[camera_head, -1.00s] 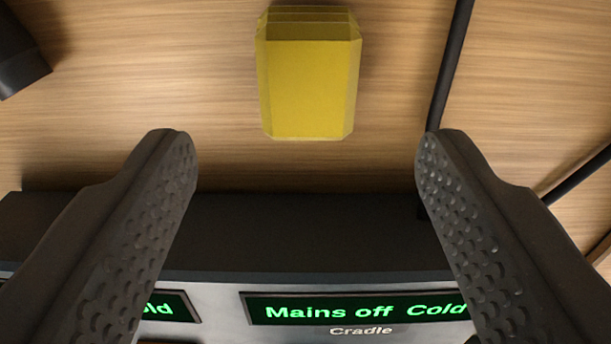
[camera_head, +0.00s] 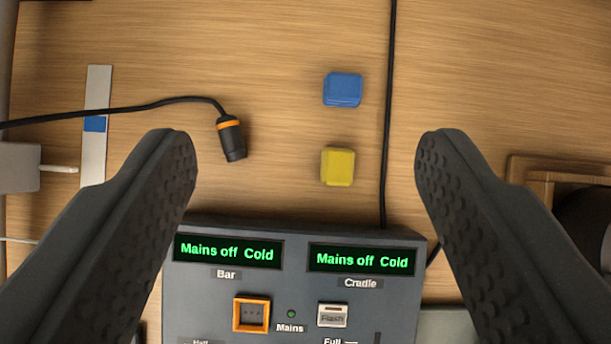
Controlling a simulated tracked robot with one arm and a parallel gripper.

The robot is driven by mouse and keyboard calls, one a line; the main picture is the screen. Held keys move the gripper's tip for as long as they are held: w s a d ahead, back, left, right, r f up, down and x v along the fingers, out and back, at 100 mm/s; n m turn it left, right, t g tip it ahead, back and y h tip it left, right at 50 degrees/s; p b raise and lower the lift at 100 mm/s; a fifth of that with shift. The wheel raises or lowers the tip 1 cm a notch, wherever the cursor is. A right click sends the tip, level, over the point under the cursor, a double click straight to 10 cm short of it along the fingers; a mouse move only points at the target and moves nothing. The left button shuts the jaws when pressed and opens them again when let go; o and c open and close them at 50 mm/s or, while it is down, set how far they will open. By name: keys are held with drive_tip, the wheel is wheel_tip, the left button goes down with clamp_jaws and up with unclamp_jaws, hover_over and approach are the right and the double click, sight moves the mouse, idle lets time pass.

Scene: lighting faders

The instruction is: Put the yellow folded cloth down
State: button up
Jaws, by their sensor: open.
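The yellow folded cloth (camera_head: 338,167) lies on the wooden table, just beyond the back edge of the grey control console (camera_head: 297,270). It is a small block with bevelled edges and touches nothing but the table, as far as I can see. My gripper (camera_head: 305,150) is open and empty. Its two dark, dimpled fingers stand wide apart to the left and right, high above the table, with the cloth far below between them.
A blue folded cloth (camera_head: 343,89) lies beyond the yellow one. A black cable (camera_head: 388,110) runs just right of both. A black connector with an orange ring (camera_head: 231,138) lies to the left. A wooden tray (camera_head: 540,172) is at the right. The console displays read "Mains off Cold".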

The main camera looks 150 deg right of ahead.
drive_tip(key=s+a+r+t, duration=0.2)
drive_tip(key=s+r, duration=0.2)
drive_tip(key=r, duration=0.4)
drive_tip(key=s+a+r+n+t, duration=0.1)
drive_tip(key=s+a+r+t, duration=0.1)
drive_tip(key=r, duration=0.6)
drive_tip(key=s+a+r+t+y, duration=0.1)
drive_tip(key=s+a+r+t, duration=0.2)
drive_tip(key=r, duration=0.5)
drive_tip(key=s+t, duration=0.1)
drive_tip(key=s, duration=0.1)
drive_tip(key=shift+s, duration=0.35)
